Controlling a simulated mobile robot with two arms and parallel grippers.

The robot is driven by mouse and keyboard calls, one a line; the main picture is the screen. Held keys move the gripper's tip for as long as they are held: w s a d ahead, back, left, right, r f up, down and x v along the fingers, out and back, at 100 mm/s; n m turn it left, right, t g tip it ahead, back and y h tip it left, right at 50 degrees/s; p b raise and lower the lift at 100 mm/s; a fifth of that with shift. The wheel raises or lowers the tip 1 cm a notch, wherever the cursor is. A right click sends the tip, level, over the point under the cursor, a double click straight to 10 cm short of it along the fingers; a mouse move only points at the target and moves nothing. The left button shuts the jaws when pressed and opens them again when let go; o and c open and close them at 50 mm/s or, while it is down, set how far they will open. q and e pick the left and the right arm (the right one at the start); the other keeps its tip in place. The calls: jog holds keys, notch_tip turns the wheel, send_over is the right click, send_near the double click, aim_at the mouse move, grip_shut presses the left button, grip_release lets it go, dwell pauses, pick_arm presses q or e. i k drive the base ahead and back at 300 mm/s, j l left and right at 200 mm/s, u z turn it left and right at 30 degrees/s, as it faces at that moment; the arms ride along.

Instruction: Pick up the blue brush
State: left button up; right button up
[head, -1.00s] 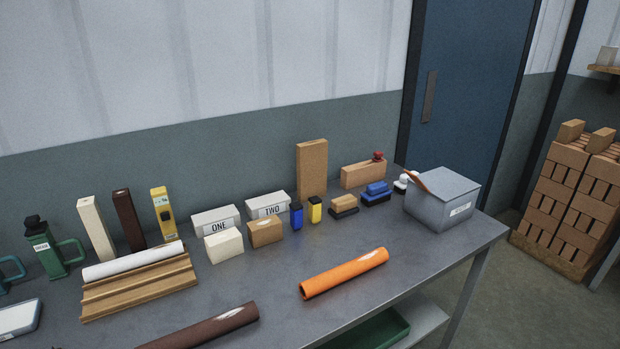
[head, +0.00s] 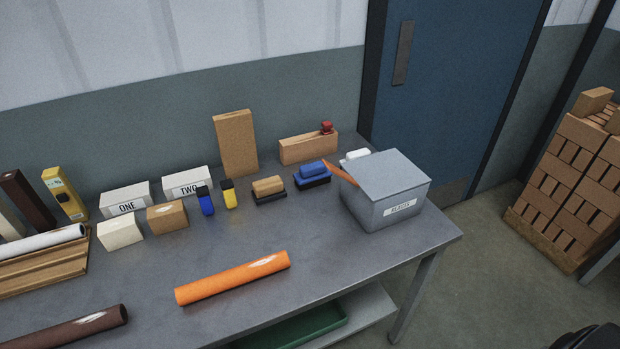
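The blue brush (head: 312,173) has a blue top over dark bristles. It sits on the grey table (head: 330,258) toward the back right, just left of the grey lidded box. A similar brush with a tan top (head: 268,188) lies to its left. Neither of my grippers can be made out in the head view. A dark rounded shape shows at the bottom right corner, too cut off to identify.
Behind are a brick with a red knob (head: 308,148) and a tall tan brick (head: 235,145). An orange tube (head: 233,277) lies in front. Table space between is clear.

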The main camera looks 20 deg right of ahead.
aim_at(311, 176)
jog(key=i+l+u, duration=0.1)
jog(key=l+u, duration=0.25)
jog(key=l, duration=0.55)
jog(key=l+u, duration=0.35)
jog(key=l, duration=0.55)
